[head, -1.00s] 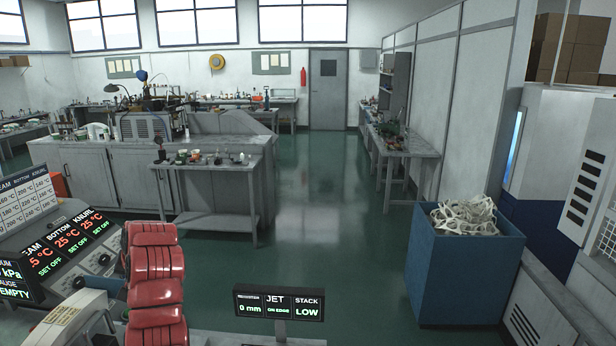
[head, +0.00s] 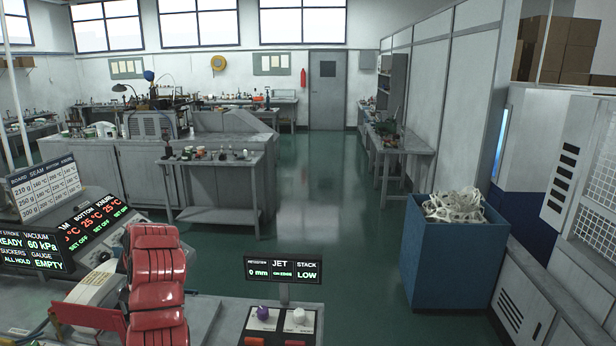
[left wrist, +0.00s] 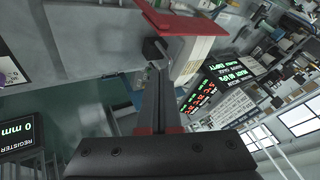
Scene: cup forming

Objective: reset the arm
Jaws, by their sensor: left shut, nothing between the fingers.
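My left gripper (left wrist: 158,75) shows in the left wrist view, its fingers together and empty. Next to its tips are a dark block and a red plate (left wrist: 182,20) with a pale stacked-looking block beneath it. I cannot tell whether the tips touch them. Neither gripper shows clearly in the head view.
A small display (head: 284,270) stands above a knob box (head: 280,325). A blue bin (head: 455,255) holds white scrap. Green floor (head: 320,230) lies open between benches.

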